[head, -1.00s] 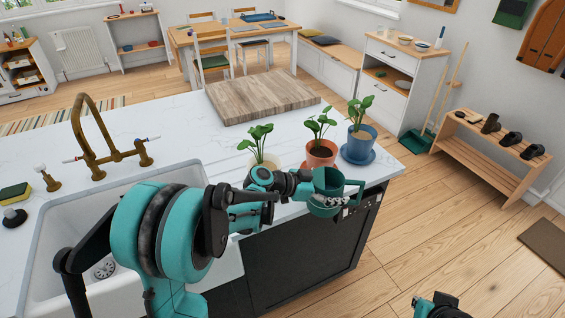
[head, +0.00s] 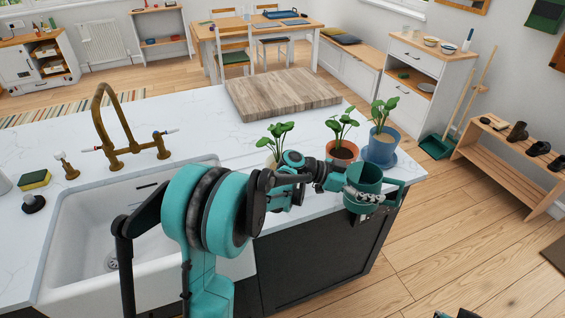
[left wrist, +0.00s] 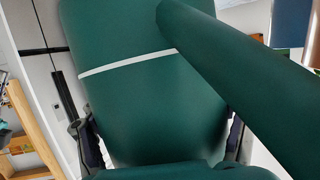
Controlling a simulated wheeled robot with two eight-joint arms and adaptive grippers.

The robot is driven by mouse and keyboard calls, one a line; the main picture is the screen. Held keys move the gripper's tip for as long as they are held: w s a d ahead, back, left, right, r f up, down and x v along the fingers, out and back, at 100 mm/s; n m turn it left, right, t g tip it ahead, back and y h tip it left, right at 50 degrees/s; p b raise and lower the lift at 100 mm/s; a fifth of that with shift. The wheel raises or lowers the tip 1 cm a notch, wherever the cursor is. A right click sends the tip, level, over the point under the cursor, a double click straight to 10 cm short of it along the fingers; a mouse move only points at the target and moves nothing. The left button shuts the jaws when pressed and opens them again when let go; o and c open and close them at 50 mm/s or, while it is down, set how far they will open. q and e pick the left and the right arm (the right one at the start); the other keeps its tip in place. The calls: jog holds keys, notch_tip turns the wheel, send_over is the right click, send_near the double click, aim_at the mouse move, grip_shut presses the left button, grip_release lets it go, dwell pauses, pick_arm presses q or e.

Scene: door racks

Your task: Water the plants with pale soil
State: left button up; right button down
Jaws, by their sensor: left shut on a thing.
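A dark green watering can (head: 364,180) is held over the counter's front edge, past the potted plants. My left gripper (head: 362,197) is shut on it. In the left wrist view the can (left wrist: 150,95) fills the picture, with a white line across its body and a tube slanting to the right. The blue pot (head: 380,151) holds a leafy plant in pale tan soil. The terracotta pot (head: 342,153) has dark soil. A third plant (head: 275,137) stands left of it, its pot and soil mostly hidden by my arm. A dark sliver of my right arm (head: 458,314) shows at the bottom edge.
The white counter (head: 210,135) bears a wooden board (head: 283,94) behind the plants. A sink (head: 95,235) with a brass tap (head: 122,140) lies at the left. A shoe rack (head: 510,160) stands on the floor at the right.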

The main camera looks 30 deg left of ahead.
aim_at(380, 172)
pick_arm(q)
jog(key=r, duration=0.1)
jog(key=a+r+h, duration=0.2)
jog(key=r, duration=0.1)
jog(key=shift+s+n+t, duration=0.1)
jog(key=shift+n+t, duration=0.2)
jog(key=shift+n, duration=0.1)
jog(key=shift+a+r, duration=0.1)
jog(key=shift+r, duration=0.15)
pick_arm(e)
jog(key=shift+w+f, duration=0.2)
jog(key=shift+w, duration=0.3)
pick_arm(q)
jog(key=shift+a+r, duration=0.1)
pick_arm(e)
jog(key=shift+w+a, duration=0.1)
jog(key=shift+a, duration=0.05)
pick_arm(q)
jog(key=shift+r+h, duration=0.2)
jog(key=shift+h, duration=0.1)
jog(key=shift+a, duration=0.2)
jog(key=shift+r, duration=0.2)
pick_arm(e)
jog(key=shift+f, duration=0.1)
pick_arm(q)
jog(key=shift+a, duration=0.15)
pick_arm(e)
jog(key=shift+w, duration=0.1)
